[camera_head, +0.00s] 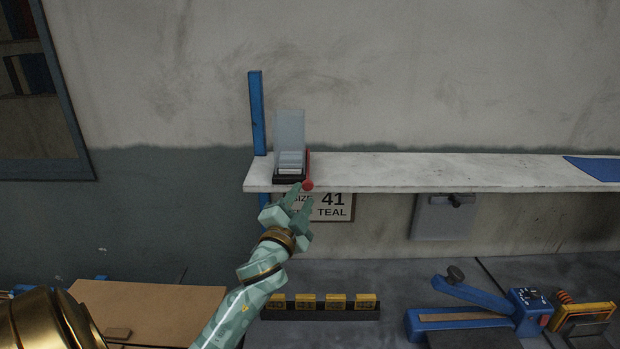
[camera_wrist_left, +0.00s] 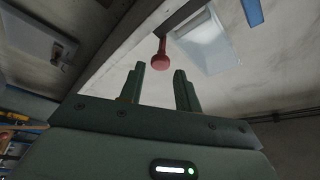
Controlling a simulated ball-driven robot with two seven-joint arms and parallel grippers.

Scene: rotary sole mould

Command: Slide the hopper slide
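A clear upright hopper (camera_head: 289,128) with a dark base stands near the left end of a pale shelf. Pale flat pieces show in its lower part. A red round knob (camera_head: 307,185), which looks like the handle of the hopper slide, sits at the shelf's front edge. In the left wrist view the knob (camera_wrist_left: 160,61) hangs on a red stem. My left gripper (camera_head: 301,196) is raised to the knob, just below it. In the left wrist view its two fingers (camera_wrist_left: 159,74) are apart, with the knob in line with the gap. Contact cannot be told. My right gripper is out of view.
The shelf (camera_head: 430,172) runs right, with a blue upright (camera_head: 257,112) behind the hopper. A sign (camera_head: 331,207) reading 41 TEAL hangs under it. Below are a rack of yellow blocks (camera_head: 320,306), a blue lever device (camera_head: 465,318) and a brown board (camera_head: 150,306).

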